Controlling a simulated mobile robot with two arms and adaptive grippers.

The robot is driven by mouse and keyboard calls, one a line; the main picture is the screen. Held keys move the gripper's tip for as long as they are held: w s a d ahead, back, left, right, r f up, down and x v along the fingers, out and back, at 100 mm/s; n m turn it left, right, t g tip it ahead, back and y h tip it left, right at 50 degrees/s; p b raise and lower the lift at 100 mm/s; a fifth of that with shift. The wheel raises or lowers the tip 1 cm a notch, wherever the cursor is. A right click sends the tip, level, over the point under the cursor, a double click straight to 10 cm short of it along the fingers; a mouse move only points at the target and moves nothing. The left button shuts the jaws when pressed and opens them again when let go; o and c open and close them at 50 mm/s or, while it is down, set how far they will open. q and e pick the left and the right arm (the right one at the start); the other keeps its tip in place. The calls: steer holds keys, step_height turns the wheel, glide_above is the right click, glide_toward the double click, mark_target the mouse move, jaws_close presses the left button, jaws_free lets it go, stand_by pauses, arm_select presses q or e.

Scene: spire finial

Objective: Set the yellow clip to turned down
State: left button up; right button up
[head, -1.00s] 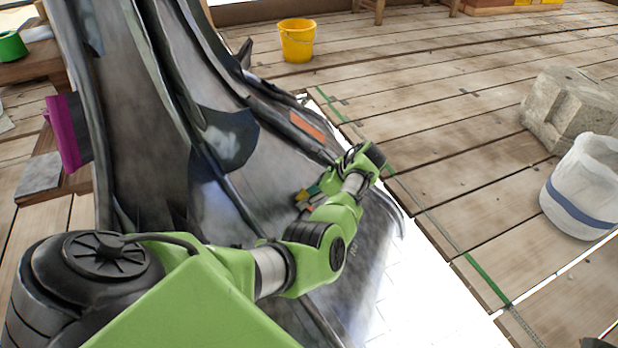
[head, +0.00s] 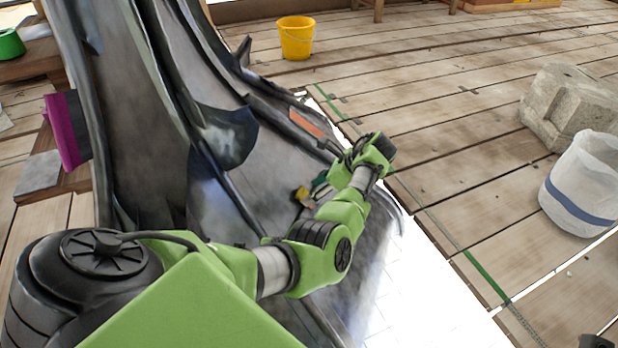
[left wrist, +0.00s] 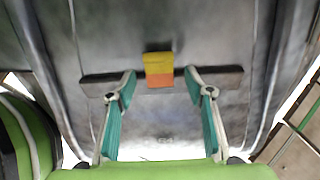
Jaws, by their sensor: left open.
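The yellow clip (left wrist: 158,64) shows in the left wrist view as a small yellow block standing above a dark crossbar, with an orange part at its lower end over the bar. In the head view a small yellow patch of it (head: 303,193) shows beside my arm. My left gripper (left wrist: 160,75) is open, with its teal fingers on either side of the clip and a gap on both sides. The fingertips are near the crossbar; whether they touch it I cannot tell. In the head view my left gripper (head: 313,188) is partly hidden by my wrist. My right gripper is not seen.
The crossbar (left wrist: 220,77) lies on a large grey ribbed spire piece (head: 140,90). An orange strip (head: 307,122) and a magenta plate (head: 64,132) are on or near it. A yellow bucket (head: 296,40), stone block (head: 568,108) and white bucket (head: 583,185) stand on the planks.

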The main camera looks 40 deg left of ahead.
arm_select(q)
steer(key=v, duration=0.8)
steer(key=shift+d+r, duration=0.15)
steer(key=shift+r, duration=0.15)
steer(key=shift+w, duration=0.15)
